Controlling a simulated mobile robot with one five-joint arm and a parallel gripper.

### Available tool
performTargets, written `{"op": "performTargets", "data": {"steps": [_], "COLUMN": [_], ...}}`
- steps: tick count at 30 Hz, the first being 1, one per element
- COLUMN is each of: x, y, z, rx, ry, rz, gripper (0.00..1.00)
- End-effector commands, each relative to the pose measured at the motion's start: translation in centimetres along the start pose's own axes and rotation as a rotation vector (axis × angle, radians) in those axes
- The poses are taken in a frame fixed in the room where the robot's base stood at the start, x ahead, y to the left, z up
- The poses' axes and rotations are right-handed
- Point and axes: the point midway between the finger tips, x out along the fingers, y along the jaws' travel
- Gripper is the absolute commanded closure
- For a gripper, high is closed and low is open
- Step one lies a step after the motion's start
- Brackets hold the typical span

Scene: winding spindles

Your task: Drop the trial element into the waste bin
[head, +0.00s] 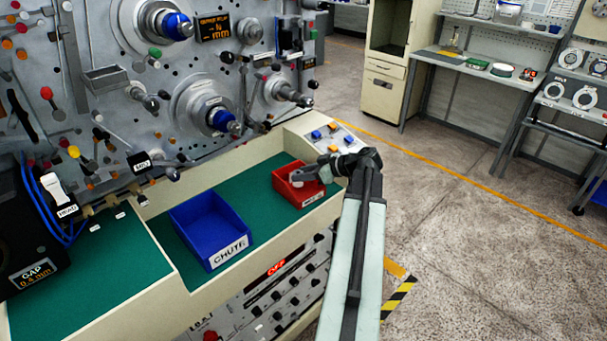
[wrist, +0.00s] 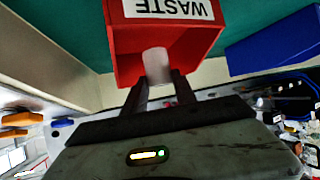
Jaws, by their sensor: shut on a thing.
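The trial element shows as a short pale cylinder (wrist: 156,62) between my fingertips in the wrist view. My gripper (wrist: 158,80) is shut on it. The waste bin is a small red open box (wrist: 123,60) with a white WASTE label, upside down in the wrist view. In the head view the red bin (head: 303,197) sits on the green bench mat, and my gripper (head: 323,170) is over its right side. The element overlaps the bin's opening in the wrist view. How far it is above the bin floor, I cannot tell.
A blue CHUTE bin (head: 208,232) stands left of the red bin on the green mat (head: 262,222). A panel with coloured buttons (head: 335,138) lies just behind. The machine face with spindles (head: 222,118) rises at the back. Open floor (head: 480,235) lies to the right.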

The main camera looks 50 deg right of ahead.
Motion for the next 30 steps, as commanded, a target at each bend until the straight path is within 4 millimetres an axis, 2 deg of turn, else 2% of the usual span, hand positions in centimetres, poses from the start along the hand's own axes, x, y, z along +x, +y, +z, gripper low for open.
{"op": "performTargets", "data": {"steps": [8, 9, 11, 21, 23, 30], "x": [0.0, 0.0, 0.0, -0.3, -1.1, -5.9], "y": [0.0, 0.0, 0.0, 0.1, 0.1, 0.0], "z": [0.1, 0.1, 0.1, 0.0, -0.1, -0.3], "rx": [0.0, 0.0, 0.0, 0.001, 0.001, 0.002], "ry": [0.0, 0.0, 0.0, 0.0, 0.0, 0.0], "rz": [0.001, 0.001, 0.001, 0.002, 0.003, 0.003], "gripper": [1.0, 0.56, 0.41, 0.41, 0.41, 0.41]}}
